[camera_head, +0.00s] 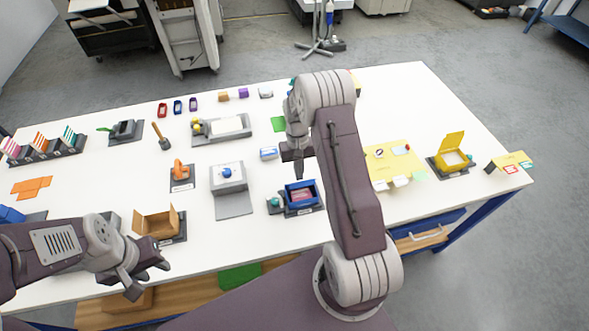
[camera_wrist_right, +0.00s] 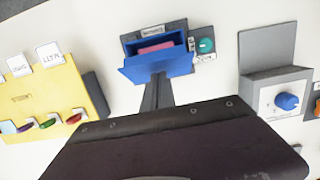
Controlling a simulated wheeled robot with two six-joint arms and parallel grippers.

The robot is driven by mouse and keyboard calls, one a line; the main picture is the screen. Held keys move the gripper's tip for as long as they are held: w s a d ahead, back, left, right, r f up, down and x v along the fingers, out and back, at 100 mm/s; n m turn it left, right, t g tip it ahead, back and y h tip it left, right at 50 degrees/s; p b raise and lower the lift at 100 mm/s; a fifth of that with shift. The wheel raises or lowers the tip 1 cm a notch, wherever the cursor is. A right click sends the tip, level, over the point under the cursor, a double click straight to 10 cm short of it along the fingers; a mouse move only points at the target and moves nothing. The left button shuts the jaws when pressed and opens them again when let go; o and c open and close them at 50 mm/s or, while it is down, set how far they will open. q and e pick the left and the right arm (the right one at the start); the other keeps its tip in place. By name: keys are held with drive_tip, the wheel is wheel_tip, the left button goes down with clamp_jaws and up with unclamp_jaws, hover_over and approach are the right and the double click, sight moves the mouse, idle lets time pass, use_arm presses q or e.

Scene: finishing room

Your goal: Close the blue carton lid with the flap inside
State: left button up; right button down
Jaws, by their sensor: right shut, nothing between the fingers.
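The blue carton (camera_head: 302,196) sits on a dark fixture near the front middle of the table. It is open at the top, with something pinkish-red inside. In the right wrist view its blue lid panel (camera_wrist_right: 157,67) stands raised and tilted on the side nearest my fingers. A separate tuck flap cannot be made out. My right gripper (camera_head: 299,175) is shut and empty, pointing down just behind the carton; its fingers (camera_wrist_right: 156,92) reach to the lid's edge. I cannot tell whether they touch. My left gripper (camera_head: 149,279) is open and empty at the front left.
A teal knob (camera_wrist_right: 205,45) is beside the carton. A grey device with a blue knob (camera_head: 228,174) stands left of it. A brown open carton (camera_head: 160,222) is near my left gripper. A yellow board (camera_head: 394,160) and a yellow carton (camera_head: 453,158) lie to the right.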

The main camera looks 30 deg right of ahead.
drive_tip(key=shift+s+a+f, duration=0.15)
drive_tip(key=shift+s+f, duration=0.25)
drive_tip(key=shift+s, duration=0.2)
idle(0.4)
drive_tip(key=shift+s+a+f+b, duration=0.15)
drive_tip(key=shift+s+f+b, duration=0.3)
drive_tip(key=shift+s+f, duration=0.05)
drive_tip(key=shift+f, duration=0.1)
